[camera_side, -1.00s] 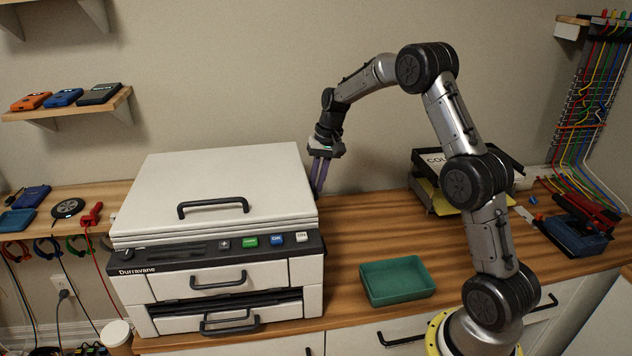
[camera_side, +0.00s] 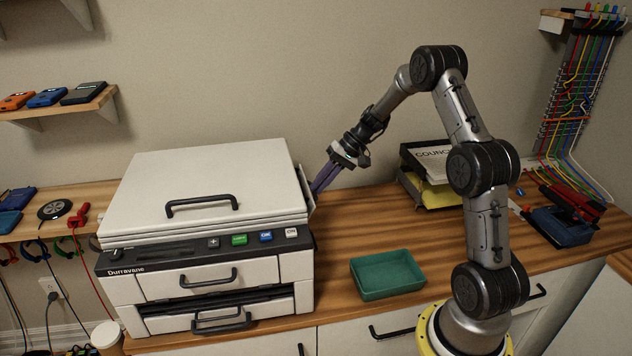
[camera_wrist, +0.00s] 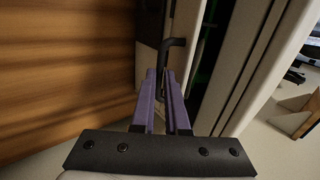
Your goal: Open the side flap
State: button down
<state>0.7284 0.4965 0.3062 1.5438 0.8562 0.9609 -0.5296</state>
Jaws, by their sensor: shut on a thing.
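The printer (camera_side: 205,185) is a white and dark-grey machine on the desk at left. Its side flap (camera_side: 306,187) is on its right side and stands slightly out from the body. In the wrist view, the flap's pale panel (camera_wrist: 188,28) has a dark gap beside it, with some green inside. My gripper (camera_side: 317,187) is at the flap with its purple fingers pointing down and left. In the wrist view, the fingers are shut on the flap's black handle (camera_wrist: 170,46). The handle is hidden in the side view.
A green tray (camera_side: 387,275) sits on the desk right of the printer. A paper tray (camera_side: 425,185) stands at the back, and a blue and red device (camera_side: 565,225) is at the far right. The desk between printer and paper tray is clear.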

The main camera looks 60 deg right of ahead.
notch_tip(320, 180, down, 6)
jog(key=s+d+t+y, duration=0.2)
jog(key=shift+t+y, duration=0.4)
jog(key=c, duration=1.2)
grip_release()
jog(key=shift+r, duration=0.1)
jog(key=v, duration=1.2)
